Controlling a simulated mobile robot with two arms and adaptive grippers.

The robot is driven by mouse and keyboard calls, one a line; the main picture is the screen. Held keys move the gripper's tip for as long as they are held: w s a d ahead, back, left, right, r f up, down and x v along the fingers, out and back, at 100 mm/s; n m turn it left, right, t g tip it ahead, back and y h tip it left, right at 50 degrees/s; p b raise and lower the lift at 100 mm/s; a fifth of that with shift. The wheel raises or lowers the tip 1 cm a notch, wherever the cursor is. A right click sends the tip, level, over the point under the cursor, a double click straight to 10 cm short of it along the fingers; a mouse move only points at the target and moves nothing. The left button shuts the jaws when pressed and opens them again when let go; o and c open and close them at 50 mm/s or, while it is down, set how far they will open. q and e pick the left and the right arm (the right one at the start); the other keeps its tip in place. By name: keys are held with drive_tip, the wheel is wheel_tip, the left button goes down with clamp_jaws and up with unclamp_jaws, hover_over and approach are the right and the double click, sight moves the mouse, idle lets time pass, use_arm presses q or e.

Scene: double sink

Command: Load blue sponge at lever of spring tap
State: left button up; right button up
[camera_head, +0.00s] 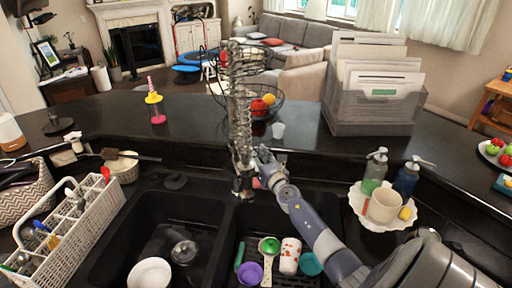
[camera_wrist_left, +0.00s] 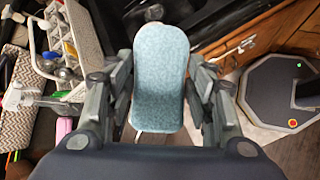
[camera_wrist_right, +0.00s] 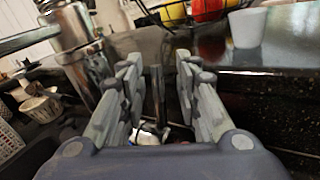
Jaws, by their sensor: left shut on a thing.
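The light blue sponge (camera_wrist_left: 160,70) is held between the fingers of my left gripper (camera_wrist_left: 160,88), which is shut on it. The sponge and the left gripper are out of the head view. The spring tap (camera_head: 238,110) stands behind the double sink, its coil rising tall. My right gripper (camera_head: 263,160) is just right of the tap's lower part. In the right wrist view its fingers are apart, and a thin dark upright bar (camera_wrist_right: 157,92) shows between them. It may be the lever, but I cannot tell. The chrome tap body (camera_wrist_right: 72,28) is left of the fingers.
The sink's right bowl holds a purple bowl (camera_head: 250,273), a patterned cup (camera_head: 290,256) and other dishes. A white dish rack (camera_head: 72,240) stands left. Soap bottles (camera_head: 375,170) and a scalloped tray (camera_head: 362,213) stand right. A paper organiser (camera_head: 368,112) and fruit basket (camera_head: 250,108) are behind.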

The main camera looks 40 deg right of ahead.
use_arm(q)
drive_tip(key=shift+w+a, duration=0.15)
use_arm(e)
drive_tip(key=shift+w+a, duration=0.15)
drive_tip(key=shift+a, duration=0.05)
drive_tip(key=shift+r, duration=0.1)
clamp_jaws()
drive_tip(key=shift+d, duration=0.1)
use_arm(q)
drive_tip(key=shift+f+b, duration=0.45)
use_arm(e)
drive_tip(key=s+a+n+t+b, duration=0.1)
drive_tip(key=t+b, duration=0.1)
drive_tip(key=b, duration=0.9)
drive_tip(key=shift+a+n, duration=0.1)
drive_tip(key=shift+n, duration=0.2)
drive_tip(key=shift+s+a+r+t+h+b, duration=0.15)
drive_tip(key=shift+t+h+b, duration=0.15)
drive_tip(key=shift+b, duration=0.3)
use_arm(q)
wheel_tip(320, 180, down, 12)
drive_tip(key=s+a, duration=0.2)
